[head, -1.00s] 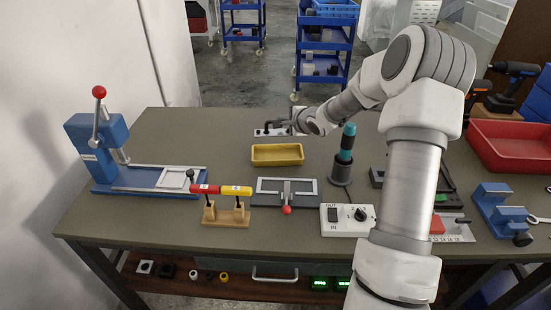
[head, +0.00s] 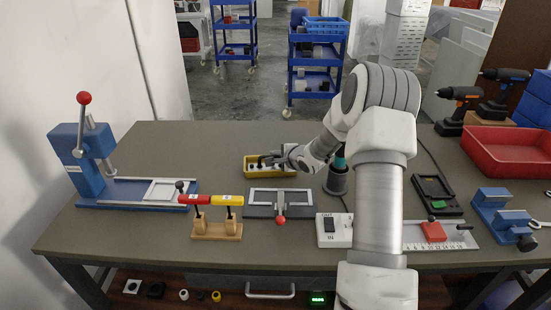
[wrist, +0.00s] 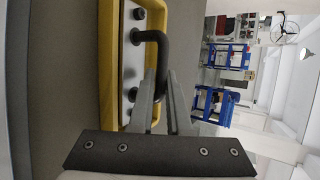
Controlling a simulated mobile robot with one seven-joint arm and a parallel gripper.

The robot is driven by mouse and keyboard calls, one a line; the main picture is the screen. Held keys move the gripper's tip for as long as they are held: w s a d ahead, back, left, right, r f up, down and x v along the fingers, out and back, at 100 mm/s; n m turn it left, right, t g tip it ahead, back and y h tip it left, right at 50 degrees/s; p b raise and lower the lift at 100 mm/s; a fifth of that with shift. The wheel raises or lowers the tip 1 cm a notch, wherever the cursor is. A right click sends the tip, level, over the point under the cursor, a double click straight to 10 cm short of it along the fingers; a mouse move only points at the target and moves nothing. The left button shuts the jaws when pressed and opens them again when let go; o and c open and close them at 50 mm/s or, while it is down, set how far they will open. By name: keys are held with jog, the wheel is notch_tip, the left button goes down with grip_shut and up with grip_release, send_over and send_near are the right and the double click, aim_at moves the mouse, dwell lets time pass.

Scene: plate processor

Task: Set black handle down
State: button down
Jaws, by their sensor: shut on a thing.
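The black handle (wrist: 167,48) is a bent bar fixed to a pale metal plate with screws (wrist: 131,62). My gripper (wrist: 161,78) is shut on the handle's bar in the wrist view. The plate lies within the outline of the yellow tray (wrist: 108,100); I cannot tell whether it touches the tray floor. In the head view my gripper (head: 279,158) is at the yellow tray (head: 249,173), with the handle and pale plate partly hidden beneath it.
A grey frame fixture with a red knob (head: 281,219) stands in front of the tray. A teal-topped tool in a dark holder (head: 337,181) is close on the right. A blue lever press (head: 84,160) stands left.

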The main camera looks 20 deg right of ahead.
jog(key=shift+f, duration=0.1)
jog(key=c, duration=0.9)
grip_release()
jog(key=shift+f, duration=0.1)
jog(key=shift+s+r, duration=0.15)
jog(key=shift+r, duration=0.15)
jog(key=p+v, duration=0.3)
jog(key=v, duration=0.8)
jog(key=shift+s+r, duration=0.15)
jog(key=shift+s, duration=0.2)
